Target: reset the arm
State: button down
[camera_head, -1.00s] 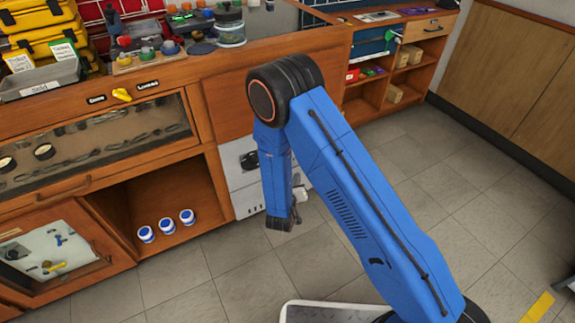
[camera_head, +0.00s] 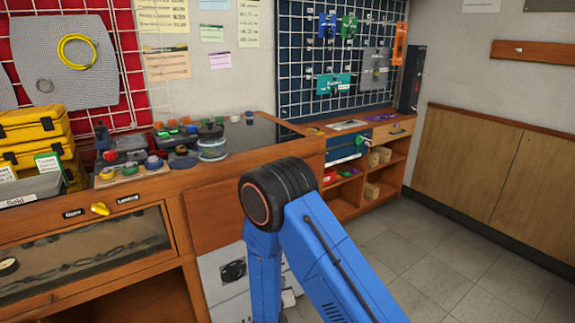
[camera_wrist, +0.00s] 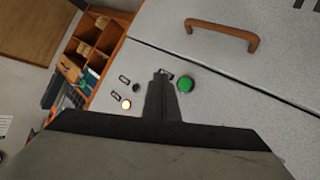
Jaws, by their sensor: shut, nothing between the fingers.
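My blue arm (camera_head: 325,265) rises from the bottom of the head view, bends at a dark elbow joint and hangs down in front of the wooden workbench. Its lower end is cut off by the frame's bottom edge there. In the wrist view my gripper (camera_wrist: 162,78) is shut, with its dark fingers together and nothing between them. It is over or in front of a light grey panel. A green button (camera_wrist: 186,84) is just right of the fingertips.
The workbench (camera_head: 205,238) carries yellow boxes (camera_head: 35,135), a lidded glass jar (camera_head: 212,149) and small coloured parts. A blue grid board (camera_head: 300,80) hangs behind. The grey panel has a brown handle (camera_wrist: 222,33). Floor (camera_head: 440,255) at right is clear.

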jog(key=s+d+r+m+g+y, duration=0.15)
jog(key=d+r, duration=0.25)
jog(key=r, duration=0.5)
jog(key=s+d+r+g+y, duration=0.2)
jog(key=d+r, duration=0.2)
jog(key=r, duration=0.6)
jog(key=s+d+r+g+y, duration=0.1)
jog(key=s+d+r+y, duration=0.15)
jog(key=r, duration=0.65)
jog(key=s+d+r+g+h, duration=0.1)
jog(key=s+d+r, duration=0.2)
jog(key=s+d, duration=0.4)
jog(key=s+d+r+m+g+h, duration=0.1)
jog(key=s+d+r, duration=0.3)
jog(key=s, duration=1)
jog(key=s+d+r+g+h, duration=0.2)
jog(key=s+d+r, duration=0.1)
jog(key=s+d, duration=0.7)
jog(key=shift+s+d+r, duration=0.3)
jog(key=shift+s+r, duration=0.1)
jog(key=shift+s, duration=0.4)
jog(key=shift+m, duration=0.25)
dwell(1.0)
